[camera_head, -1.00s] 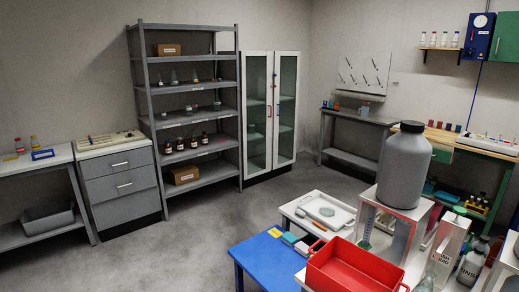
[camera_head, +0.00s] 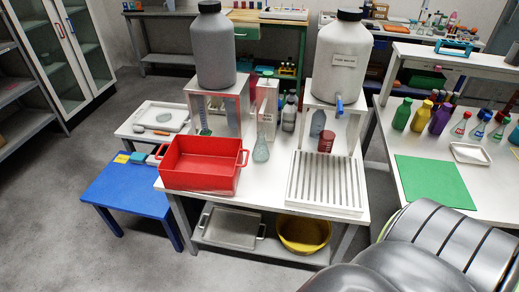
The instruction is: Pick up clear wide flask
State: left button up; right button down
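A clear glass flask (camera_head: 261,150) with a narrow neck and a wider body stands upright on the white table (camera_head: 263,178), just right of the red tray. Its wall is see-through, so its outline is faint. Several small flasks with coloured contents (camera_head: 478,130) stand on the white table at the right. Neither of my grippers shows in the head view. Grey rounded links of my arm fill the lower right corner and hide part of the right table.
A red tray (camera_head: 203,169), a white slatted rack (camera_head: 324,184), a grey jug (camera_head: 215,48) and a white tapped jug (camera_head: 338,60) on stands crowd around the flask. A green mat (camera_head: 433,187) lies on the right table. Grey floor is open at the left.

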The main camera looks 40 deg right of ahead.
aim_at(261, 154)
jog(key=z, duration=1.3)
jog(key=i+l+u, duration=0.5)
jog(key=k+j, duration=0.05)
